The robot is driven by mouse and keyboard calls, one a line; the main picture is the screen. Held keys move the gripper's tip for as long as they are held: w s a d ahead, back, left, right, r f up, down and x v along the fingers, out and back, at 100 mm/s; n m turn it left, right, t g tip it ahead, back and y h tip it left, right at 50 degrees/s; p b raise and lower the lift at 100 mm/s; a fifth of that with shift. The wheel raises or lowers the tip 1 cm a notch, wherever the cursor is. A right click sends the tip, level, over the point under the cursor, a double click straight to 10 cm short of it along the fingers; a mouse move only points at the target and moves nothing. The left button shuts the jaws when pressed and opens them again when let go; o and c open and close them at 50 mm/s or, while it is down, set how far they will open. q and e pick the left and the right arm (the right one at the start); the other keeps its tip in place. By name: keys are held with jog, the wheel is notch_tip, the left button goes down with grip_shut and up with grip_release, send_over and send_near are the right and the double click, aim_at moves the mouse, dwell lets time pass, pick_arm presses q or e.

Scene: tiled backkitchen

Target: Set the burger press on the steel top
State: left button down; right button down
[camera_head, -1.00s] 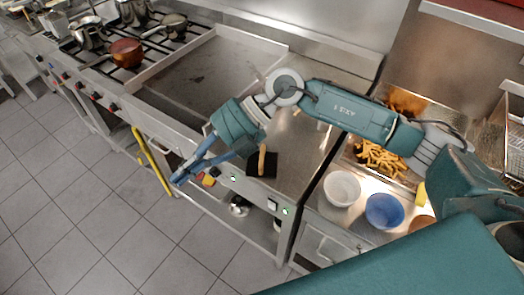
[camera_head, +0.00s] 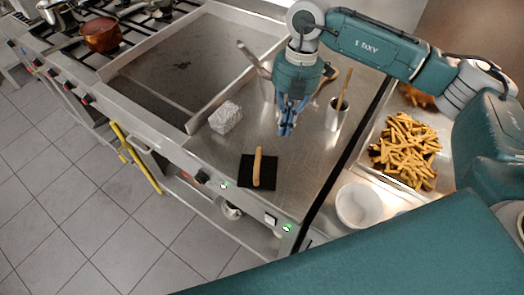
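The burger press (camera_head: 258,170), a black square plate with a light wooden bar handle, lies flat on the steel top (camera_head: 213,163) near its front edge. My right gripper (camera_head: 286,128) points down over the steel top, behind and a little right of the press and apart from it. Nothing shows in its blue fingers, which look close together; whether they are open or shut is unclear. My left gripper is out of view.
A crumpled whitish block (camera_head: 226,117) sits left of the gripper. A steel cup with a wooden-handled utensil (camera_head: 335,116) stands to its right. Fries (camera_head: 408,150) and a white bowl (camera_head: 359,204) are further right. The griddle (camera_head: 180,65) is clear.

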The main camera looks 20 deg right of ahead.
jog(key=p, duration=0.5)
send_near(257, 170)
jog(key=f, duration=0.2)
jog(key=a+f, duration=0.1)
jog(key=f, duration=0.2)
jog(key=shift+s+a+f, duration=0.1)
jog(key=shift+s, duration=0.1)
jog(key=shift+f+p, duration=0.25)
jog(key=shift+p, duration=0.35)
jog(key=shift+f+b, duration=0.5)
jog(key=shift+f, duration=0.3)
jog(key=shift+s, duration=0.1)
